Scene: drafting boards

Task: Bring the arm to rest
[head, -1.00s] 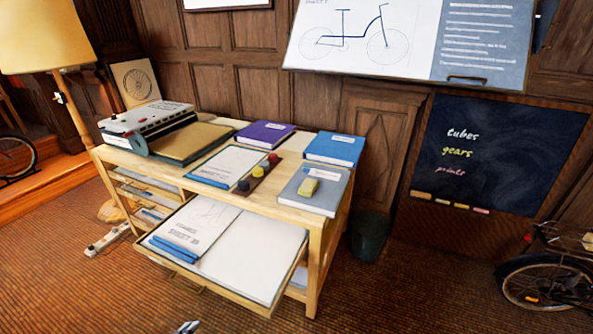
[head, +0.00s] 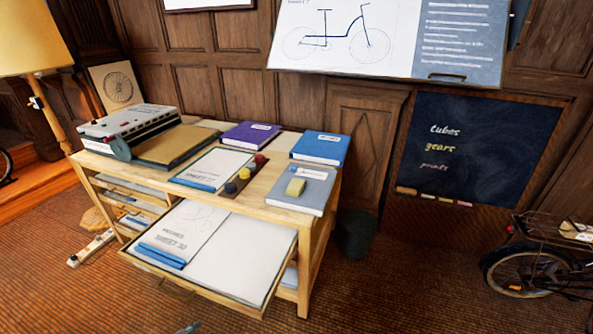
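A small grey tip of one of my grippers (head: 187,328) shows at the bottom edge of the head view, in front of the desk. Too little of it shows to tell which arm it belongs to or whether it is open or shut. The rest of both arms is out of view. The wooden desk (head: 318,232) stands in the middle with its wide drawer (head: 240,262) pulled out. Sheets with blue strips lie in the drawer. No gripper touches the desk or the drawer.
On the desk are a typewriter-like machine (head: 130,125), a purple book (head: 250,135), a blue book (head: 320,148), a grey book (head: 301,190) with a yellow block, and a sheet (head: 215,167). A dark bin (head: 356,235) and a bicycle (head: 530,265) stand right. Carpet in front is clear.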

